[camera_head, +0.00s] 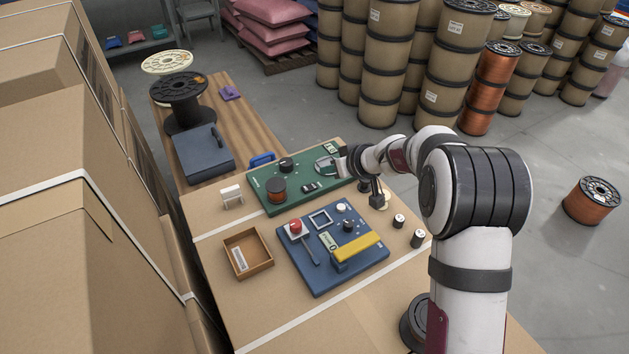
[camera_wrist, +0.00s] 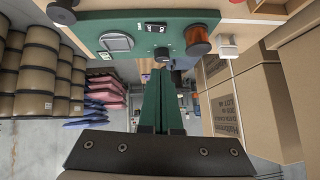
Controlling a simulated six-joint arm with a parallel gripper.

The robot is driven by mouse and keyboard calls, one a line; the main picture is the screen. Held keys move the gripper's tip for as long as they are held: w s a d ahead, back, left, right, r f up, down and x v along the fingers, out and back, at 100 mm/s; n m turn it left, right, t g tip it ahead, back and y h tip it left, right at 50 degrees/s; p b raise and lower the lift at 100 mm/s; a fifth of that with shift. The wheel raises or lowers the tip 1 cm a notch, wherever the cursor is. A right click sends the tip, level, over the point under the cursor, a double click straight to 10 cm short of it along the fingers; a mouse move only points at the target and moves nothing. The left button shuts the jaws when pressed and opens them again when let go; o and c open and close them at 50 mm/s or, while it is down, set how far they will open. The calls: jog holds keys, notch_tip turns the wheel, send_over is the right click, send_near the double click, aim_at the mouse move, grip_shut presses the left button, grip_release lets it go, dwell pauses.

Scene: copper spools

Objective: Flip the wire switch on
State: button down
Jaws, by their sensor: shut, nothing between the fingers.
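A green panel (camera_head: 300,200) lies on the cardboard box top; it also fills the upper wrist view (camera_wrist: 125,22). My gripper (camera_head: 343,164) is shut and empty at the panel's right end, beside the rocker plate. In the wrist view its fingers (camera_wrist: 163,72) point toward the panel's edge; contact cannot be told.
The green panel also has a copper spool (camera_head: 276,188) and a black knob (camera_head: 286,164). Tall boxes stand at the left.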

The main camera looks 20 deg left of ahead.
send_over(308, 184)
jog(key=s+d, duration=0.2)
jog(key=s, duration=0.1)
notch_tip(308, 184, down, 6)
jog(key=f, duration=0.4)
jog(key=shift+w+a, duration=0.2)
jog(key=shift+a, duration=0.05)
jog(key=shift+f, duration=0.4)
jog(key=shift+s, duration=0.1)
jog(key=shift+a+f, duration=0.15)
jog(key=shift+f, duration=0.15)
jog(key=shift+w+d+r, duration=0.2)
jog(key=shift+w+d, duration=0.35)
jog(key=shift+d, duration=0.05)
